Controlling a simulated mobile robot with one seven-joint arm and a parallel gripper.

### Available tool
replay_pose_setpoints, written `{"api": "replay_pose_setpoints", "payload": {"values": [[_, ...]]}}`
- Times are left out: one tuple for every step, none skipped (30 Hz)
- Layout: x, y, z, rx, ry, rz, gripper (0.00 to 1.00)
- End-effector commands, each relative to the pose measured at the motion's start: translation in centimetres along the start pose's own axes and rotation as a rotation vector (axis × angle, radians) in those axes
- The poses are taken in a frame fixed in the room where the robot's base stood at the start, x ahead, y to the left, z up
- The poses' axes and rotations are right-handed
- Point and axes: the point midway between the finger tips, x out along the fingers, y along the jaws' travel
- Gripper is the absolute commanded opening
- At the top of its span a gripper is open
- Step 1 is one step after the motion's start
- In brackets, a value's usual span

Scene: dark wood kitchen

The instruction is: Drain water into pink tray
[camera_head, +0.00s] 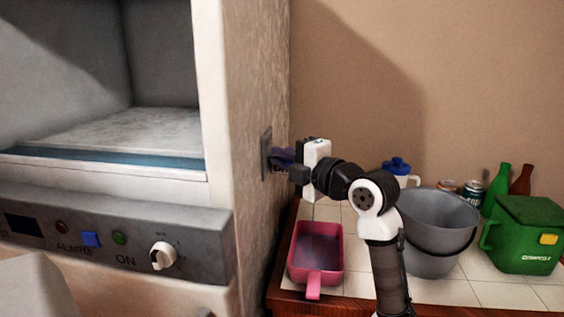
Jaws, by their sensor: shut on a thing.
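The pink tray (315,274) stands on the tiled counter, right of the big white machine (215,120), with its handle toward me. Its inside looks greyish, perhaps with water in it. A thin pale vertical line shows above its far edge; I cannot tell if it is running water. My gripper (283,158) is at the grey plate (266,155) on the machine's side, above and left of the tray. It is shut on a small dark purple part at this plate. My gripper's body hides much of this part, so its exact shape is unclear.
A grey bucket (437,235) stands right of the tray, behind my arm. A green bin (525,235), cans (471,193), bottles (497,190) and a blue-lidded white jug (398,170) stand farther right and back. The machine's front has a knob (163,255) and buttons.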

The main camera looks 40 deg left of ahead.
Motion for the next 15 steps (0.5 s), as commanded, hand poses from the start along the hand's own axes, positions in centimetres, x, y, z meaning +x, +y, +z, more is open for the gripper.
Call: {"api": "replay_pose_setpoints", "payload": {"values": [[-0.03, 0.0, 0.04, 0.0, -0.001, -0.001, 0.0], [-0.02, 0.0, 0.04, 0.0, -0.001, -0.001, 0.0], [-0.02, 0.0, 0.04, 0.0, -0.001, -0.001, 0.0], [-0.02, 0.0, 0.04, 0.0, -0.002, -0.001, 0.1], [-0.02, 0.0, 0.03, 0.0, -0.002, -0.001, 0.14], [-0.02, 0.0, 0.03, 0.0, -0.002, 0.0, 0.19], [-0.02, 0.0, 0.03, 0.001, -0.002, 0.0, 0.23], [-0.02, 0.0, 0.03, 0.001, -0.002, 0.0, 0.27], [-0.01, 0.0, 0.02, 0.001, -0.001, 0.0, 0.31], [-0.01, 0.0, 0.02, 0.001, -0.001, 0.0, 0.31], [-0.01, 0.0, 0.01, 0.001, -0.001, 0.0, 0.31], [-0.01, 0.0, 0.01, 0.001, -0.001, 0.0, 0.31], [0.0, 0.0, 0.01, 0.001, -0.001, 0.0, 0.31], [0.0, 0.0, 0.01, 0.001, -0.001, 0.0, 0.31], [0.0, 0.0, 0.0, 0.001, -0.001, 0.0, 0.31]]}}
